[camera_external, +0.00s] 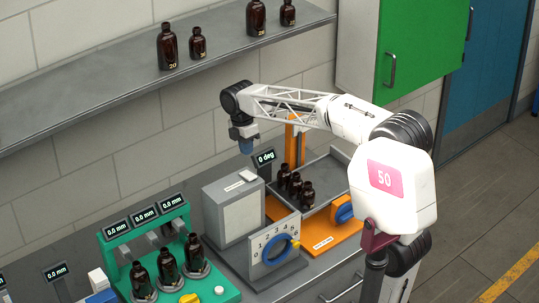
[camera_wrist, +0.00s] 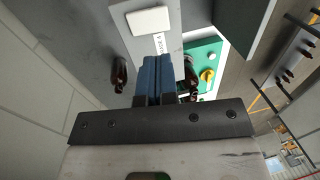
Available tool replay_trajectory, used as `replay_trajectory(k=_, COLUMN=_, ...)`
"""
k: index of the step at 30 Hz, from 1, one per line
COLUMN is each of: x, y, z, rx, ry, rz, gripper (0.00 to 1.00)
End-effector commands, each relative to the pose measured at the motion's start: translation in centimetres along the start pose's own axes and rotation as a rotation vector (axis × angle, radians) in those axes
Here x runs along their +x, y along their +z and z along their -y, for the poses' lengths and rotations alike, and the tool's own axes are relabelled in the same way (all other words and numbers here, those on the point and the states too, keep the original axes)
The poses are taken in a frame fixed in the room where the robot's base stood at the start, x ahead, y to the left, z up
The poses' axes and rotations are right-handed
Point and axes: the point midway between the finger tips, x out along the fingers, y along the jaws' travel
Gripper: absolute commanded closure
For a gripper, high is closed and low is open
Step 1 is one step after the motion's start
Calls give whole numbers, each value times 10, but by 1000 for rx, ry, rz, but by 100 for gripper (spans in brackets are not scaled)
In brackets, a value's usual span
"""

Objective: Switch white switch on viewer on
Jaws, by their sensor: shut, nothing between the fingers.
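The viewer is a grey box (camera_external: 239,218) on the bench, left of the numbered dial panel. Its white rocker switch (camera_external: 247,175) is on its top face, beside a small white label. In the wrist view the white switch (camera_wrist: 149,20) is near the top edge, just beyond my fingertips, with its label partly hidden by them. I cannot tell which way the switch is tipped. My gripper (camera_external: 246,149) points down above and a little behind the viewer, apart from the switch. In the wrist view its blue fingers (camera_wrist: 152,60) are together and empty.
A small "0 deg" display (camera_external: 265,157) stands close to my gripper. An orange-framed tilting tray (camera_external: 325,180) with several amber bottles is to the right. A green station (camera_external: 150,250) with bottles is at front left. A shelf (camera_external: 110,85) with bottles runs along the wall above.

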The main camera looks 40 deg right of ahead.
Motion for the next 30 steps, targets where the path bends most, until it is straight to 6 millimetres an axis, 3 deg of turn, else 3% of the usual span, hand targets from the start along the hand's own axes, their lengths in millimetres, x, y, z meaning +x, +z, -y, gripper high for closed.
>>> replay_trajectory(k=9, x=50, y=0, z=0, rx=0, ry=-3, rz=0, gripper=100)
replay_trajectory(k=15, x=73, y=0, z=0, rx=0, ry=-2, rz=0, gripper=100)
replay_trajectory(k=30, x=86, y=0, z=0, rx=0, ry=-1, rz=0, gripper=100)
